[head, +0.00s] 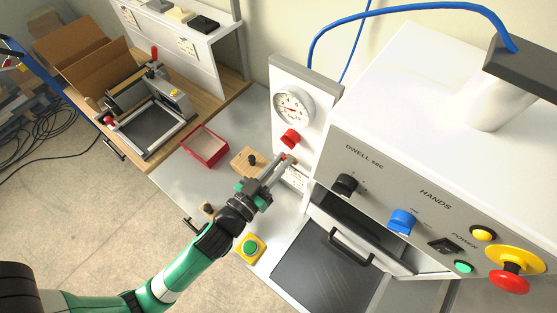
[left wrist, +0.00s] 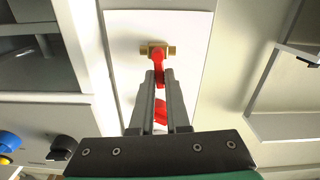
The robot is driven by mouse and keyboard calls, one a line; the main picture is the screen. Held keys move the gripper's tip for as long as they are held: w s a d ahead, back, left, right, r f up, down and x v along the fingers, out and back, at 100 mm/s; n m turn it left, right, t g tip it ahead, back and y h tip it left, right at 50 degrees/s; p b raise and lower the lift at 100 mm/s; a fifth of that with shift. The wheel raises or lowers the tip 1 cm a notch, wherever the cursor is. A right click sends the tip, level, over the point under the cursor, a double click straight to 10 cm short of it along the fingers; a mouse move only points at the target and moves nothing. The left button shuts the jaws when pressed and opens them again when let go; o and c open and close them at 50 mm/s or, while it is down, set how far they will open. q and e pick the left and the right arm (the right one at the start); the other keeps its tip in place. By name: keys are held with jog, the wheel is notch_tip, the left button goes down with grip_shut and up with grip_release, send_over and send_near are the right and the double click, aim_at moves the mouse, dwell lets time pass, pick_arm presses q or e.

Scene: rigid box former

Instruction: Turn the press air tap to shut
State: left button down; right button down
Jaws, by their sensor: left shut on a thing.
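The air tap is a brass fitting (left wrist: 158,50) with a red lever (left wrist: 158,66) on the white panel (head: 309,120). In the left wrist view the brass piece lies crosswise, and the lever stands across it, pointing down the picture. My left gripper (left wrist: 160,76) is shut on the red lever, one finger on each side. In the head view the left gripper (head: 287,160) reaches the panel below a red knob (head: 290,138) and mostly hides the tap. My right gripper is in neither view.
A pressure gauge (head: 293,106) sits above the red knob. The white press housing (head: 400,90) with its control knobs stands close on the right.

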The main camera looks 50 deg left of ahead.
pick_arm(q)
jog(key=shift+d+m, duration=0.15)
jog(key=shift+m, duration=0.45)
jog(key=c, duration=0.9)
grip_release()
jog(key=s+d+b, duration=0.2)
jog(key=s+b, duration=0.2)
jog(key=s, duration=0.7)
jog(key=shift+s, duration=0.2)
